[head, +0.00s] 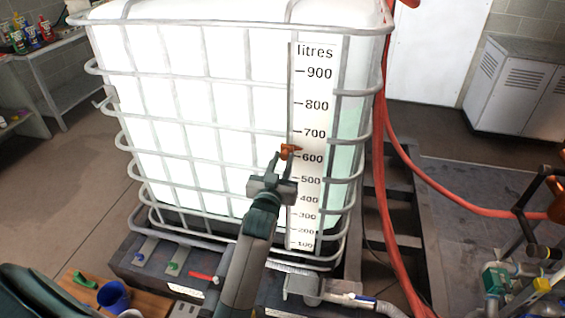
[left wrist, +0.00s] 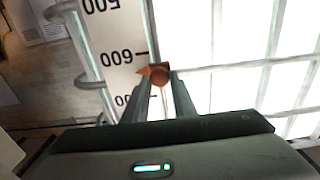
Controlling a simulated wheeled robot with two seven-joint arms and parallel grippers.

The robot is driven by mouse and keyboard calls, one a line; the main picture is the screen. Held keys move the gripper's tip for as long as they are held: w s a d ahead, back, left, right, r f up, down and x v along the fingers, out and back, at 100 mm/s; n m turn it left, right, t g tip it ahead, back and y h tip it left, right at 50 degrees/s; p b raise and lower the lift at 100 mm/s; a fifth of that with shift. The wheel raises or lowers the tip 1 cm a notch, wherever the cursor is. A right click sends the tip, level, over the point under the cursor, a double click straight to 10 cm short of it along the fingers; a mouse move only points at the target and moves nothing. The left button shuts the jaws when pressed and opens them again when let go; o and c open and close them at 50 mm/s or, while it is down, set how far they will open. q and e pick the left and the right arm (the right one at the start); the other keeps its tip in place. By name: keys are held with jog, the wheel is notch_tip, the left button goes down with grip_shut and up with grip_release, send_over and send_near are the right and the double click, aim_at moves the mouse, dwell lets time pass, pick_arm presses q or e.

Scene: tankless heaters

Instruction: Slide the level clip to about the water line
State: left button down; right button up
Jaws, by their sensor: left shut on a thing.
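The level clip (head: 287,151) is a small orange pointer at the left edge of the white litres scale (head: 306,180) on the caged tank (head: 190,110). Its tip points right, between the 600 and 700 marks and nearer 600. My left gripper (head: 284,160) is shut on the clip. The left wrist view shows the clip (left wrist: 157,73) between the two fingertips (left wrist: 160,80), with the scale (left wrist: 115,50) upside down beside it. My right gripper is not in view.
Grey cage bars (head: 362,75) surround the tank and run close to my gripper. A red hose (head: 381,190) hangs right of the tank. Pipework with valves (head: 497,278) stands at the lower right. A blue cup (head: 114,296) is at the lower left.

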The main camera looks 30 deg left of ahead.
pick_arm(q)
notch_tip(320, 180, up, 10)
jog(key=p, duration=0.7)
jog(key=c, duration=1.5)
grip_release()
jog(key=shift+o, duration=0.2)
jog(key=shift+f, duration=0.1)
jog(key=b+v, duration=0.4)
jog(key=v, duration=1.3)
jog(key=shift+s+b, duration=0.15)
jog(key=shift+b, duration=0.25)
jog(key=shift+f, duration=0.1)
